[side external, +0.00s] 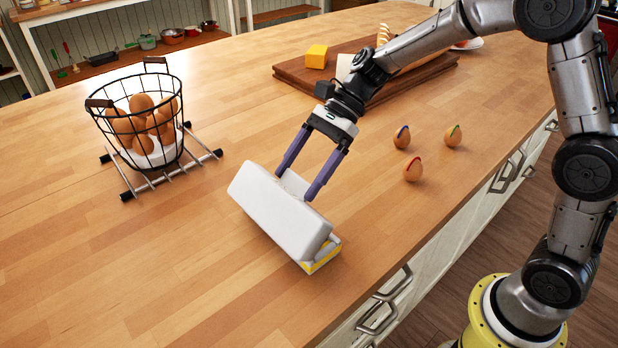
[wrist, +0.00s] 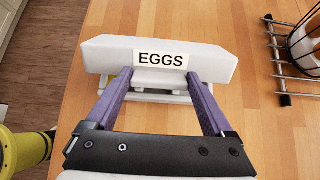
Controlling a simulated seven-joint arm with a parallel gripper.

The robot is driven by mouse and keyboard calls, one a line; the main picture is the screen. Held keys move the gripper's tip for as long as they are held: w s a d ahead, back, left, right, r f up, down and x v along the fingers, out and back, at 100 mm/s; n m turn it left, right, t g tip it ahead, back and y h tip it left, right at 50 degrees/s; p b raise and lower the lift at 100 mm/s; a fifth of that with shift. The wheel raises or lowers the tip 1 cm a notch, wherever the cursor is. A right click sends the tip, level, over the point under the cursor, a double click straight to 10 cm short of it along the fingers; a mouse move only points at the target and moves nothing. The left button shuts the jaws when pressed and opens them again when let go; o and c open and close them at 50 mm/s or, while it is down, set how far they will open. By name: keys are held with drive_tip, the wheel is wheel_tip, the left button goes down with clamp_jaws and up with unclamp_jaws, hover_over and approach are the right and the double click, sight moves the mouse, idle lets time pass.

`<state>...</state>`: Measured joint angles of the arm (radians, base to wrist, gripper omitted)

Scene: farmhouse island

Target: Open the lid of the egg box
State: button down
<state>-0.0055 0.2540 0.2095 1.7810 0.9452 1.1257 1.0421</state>
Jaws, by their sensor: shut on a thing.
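The white egg box stands on the wooden counter, with its lid (side external: 278,212) tilted up away from the base (side external: 323,256), which shows a yellow strip at its near end. In the wrist view the lid (wrist: 213,62) lies across the picture and bears an "EGGS" label. In the wrist view the gripper's fingertips (wrist: 159,73) meet the lid near both ends of the label. Most of the inside of the box is hidden.
A wire basket of brown eggs (side external: 147,120) stands on a metal rack (side external: 135,189) at the left. Several loose eggs with coloured marks (side external: 413,169) lie to the right. A cutting board (side external: 300,72) with a yellow block (side external: 316,56) is behind.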

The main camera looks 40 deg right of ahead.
sight(262, 217)
drive_tip(key=a+r+h, duration=0.1)
drive_tip(key=h, duration=0.1)
drive_tip(key=a+h, duration=0.1)
drive_tip(key=a, duration=0.1)
drive_tip(key=a+r+h, duration=0.1)
drive_tip(key=a+h, duration=0.1)
drive_tip(key=shift+a+r+h, duration=0.1)
drive_tip(key=shift+r+h, duration=0.2)
drive_tip(key=a+h, duration=0.3)
drive_tip(key=shift+r, duration=0.1)
drive_tip(key=shift+a, duration=0.45)
drive_tip(key=shift+s+d+f, duration=0.1)
drive_tip(key=shift+f, duration=0.2)
idle(0.4)
unclamp_jaws()
drive_tip(key=shift+r, duration=0.25)
drive_tip(key=shift+r, duration=0.25)
wheel_tip(262, 217, up, 13)
drive_tip(key=shift+d, duration=0.35)
